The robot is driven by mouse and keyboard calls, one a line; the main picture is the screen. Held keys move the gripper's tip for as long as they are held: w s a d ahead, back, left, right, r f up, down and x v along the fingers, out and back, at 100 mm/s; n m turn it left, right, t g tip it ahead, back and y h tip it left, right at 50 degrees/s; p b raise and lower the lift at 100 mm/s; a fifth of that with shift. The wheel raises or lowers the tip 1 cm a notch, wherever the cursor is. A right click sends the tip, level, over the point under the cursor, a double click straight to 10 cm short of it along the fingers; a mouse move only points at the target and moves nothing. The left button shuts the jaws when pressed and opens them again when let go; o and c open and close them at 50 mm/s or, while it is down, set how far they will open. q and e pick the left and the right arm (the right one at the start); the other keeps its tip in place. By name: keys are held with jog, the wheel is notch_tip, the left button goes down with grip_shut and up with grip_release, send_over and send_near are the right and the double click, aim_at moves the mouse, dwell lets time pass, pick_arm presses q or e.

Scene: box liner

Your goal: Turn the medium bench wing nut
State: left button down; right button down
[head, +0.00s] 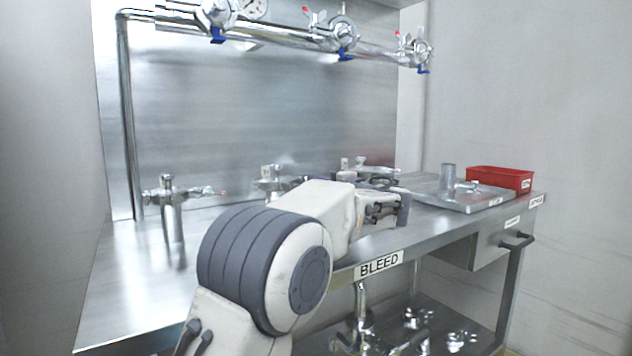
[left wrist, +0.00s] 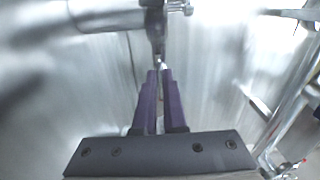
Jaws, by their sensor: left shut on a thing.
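My left gripper (left wrist: 160,74) has its two purple fingers nearly together in the left wrist view. They are shut on a small metal part, the wing nut (left wrist: 159,62), at the lower end of a steel clamp fitting (left wrist: 155,28). The wing's exact angle is too small and blurred to tell. In the head view my left arm reaches over the bench, and its wrist hides the fingertips and part of the middle fittings. A bench fitting (head: 272,178) shows behind the arm, and another (head: 365,168) stands farther right. My right gripper is not in view.
A left bench fitting (head: 173,205) stands clear of my arm. A steel tray (head: 470,202) and a red bin (head: 500,179) sit at the right end. A pipe with valves (head: 340,42) runs above. The bench's front edge carries a BLEED label (head: 379,265).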

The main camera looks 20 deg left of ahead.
pick_arm(q)
jog(key=shift+d, duration=0.1)
dwell(0.3)
jog(key=c, duration=1)
grip_release()
jog(key=p+v, duration=0.1)
jog(key=v, duration=0.9)
jog(key=shift+s+d, duration=0.15)
